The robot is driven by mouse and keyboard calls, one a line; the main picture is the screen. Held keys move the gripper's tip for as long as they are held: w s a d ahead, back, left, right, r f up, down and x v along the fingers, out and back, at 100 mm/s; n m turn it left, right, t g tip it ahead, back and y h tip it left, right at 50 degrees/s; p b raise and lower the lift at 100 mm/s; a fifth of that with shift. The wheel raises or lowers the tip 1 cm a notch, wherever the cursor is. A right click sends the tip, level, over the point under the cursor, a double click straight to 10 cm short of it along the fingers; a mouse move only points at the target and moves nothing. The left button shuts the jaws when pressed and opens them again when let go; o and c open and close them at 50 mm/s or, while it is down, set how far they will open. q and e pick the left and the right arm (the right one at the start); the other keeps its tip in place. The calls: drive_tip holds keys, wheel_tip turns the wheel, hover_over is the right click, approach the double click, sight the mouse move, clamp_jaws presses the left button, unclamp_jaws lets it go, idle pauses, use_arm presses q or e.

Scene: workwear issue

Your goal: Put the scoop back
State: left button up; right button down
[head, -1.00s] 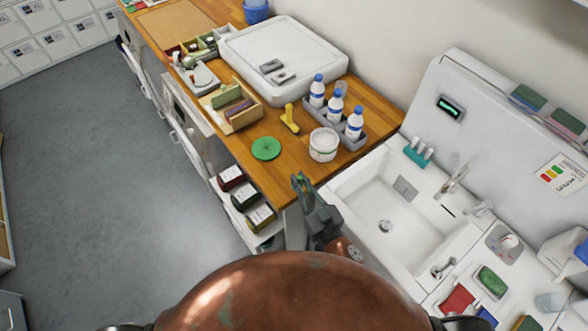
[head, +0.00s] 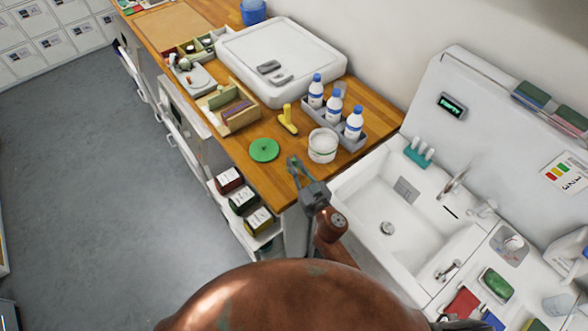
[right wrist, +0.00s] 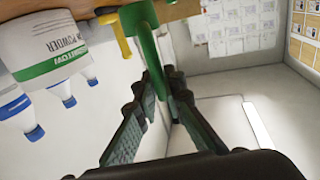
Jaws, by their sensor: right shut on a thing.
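My right gripper (head: 294,168) is at the front corner of the wooden counter, beside the sink. In the right wrist view, my right gripper (right wrist: 158,80) is shut on a bright green scoop (right wrist: 147,45). The narrow part of the scoop runs between the fingers. In the head view the scoop is too small to make out clearly. A white powder tub (head: 322,154) stands open on the counter, just beyond the gripper; its label shows in the right wrist view (right wrist: 52,55). A round green lid (head: 264,150) lies flat left of the tub. My left gripper is not in view.
A yellow object (head: 288,121) stands behind the tub and lid. A grey rack (head: 349,143) of blue-capped bottles (head: 354,124) is right of the tub. A wooden divided box (head: 238,119) is further left. The sink (head: 387,205) is right of the gripper.

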drive_tip(key=shift+f+b, duration=0.6)
drive_tip(key=shift+f, duration=0.9)
drive_tip(key=c, duration=2)
unclamp_jaws()
drive_tip(key=shift+r, duration=0.1)
drive_tip(key=shift+r, duration=0.1)
drive_tip(key=shift+s, duration=0.2)
drive_tip(key=v, duration=1.1)
drive_tip(key=shift+s+d+r, duration=0.1)
drive_tip(key=shift+s+d, duration=0.1)
drive_tip(key=shift+s, duration=0.1)
